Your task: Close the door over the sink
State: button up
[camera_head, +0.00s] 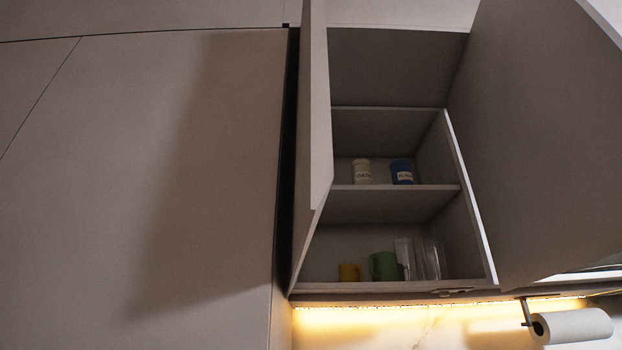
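A wall cabinet (455,180) stands open in the head view, right of centre. Its left door (317,120) is swung out toward me and seen nearly edge-on. A wide grey door panel (545,150) stands open on the right side and runs out of the top of the picture. The sink is not in view, so I cannot tell from it which door is over the sink. My gripper and arm are not in view.
The cabinet's upper shelf holds a pale jar (362,172) and a blue jar (402,172). Below are a yellow cup (349,273), a green mug (384,266) and clear glasses (430,260). A paper towel roll (575,326) hangs at lower right. A tall flat panel (170,180) fills the left.

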aim_at(312, 172)
jog(key=j+z, duration=0.4)
jog(key=k+j+z, duration=0.15)
jog(key=z, duration=0.25)
jog(key=k+j+z, duration=0.25)
jog(key=k+j, duration=0.2)
jog(key=j, duration=0.25)
jog(key=k+j+z, duration=0.25)
jog(key=k+j, duration=0.2)
jog(key=j, duration=0.2)
jog(key=k+j, duration=1.25)
jog(key=i+j+z, duration=0.05)
jog(key=j, duration=0.1)
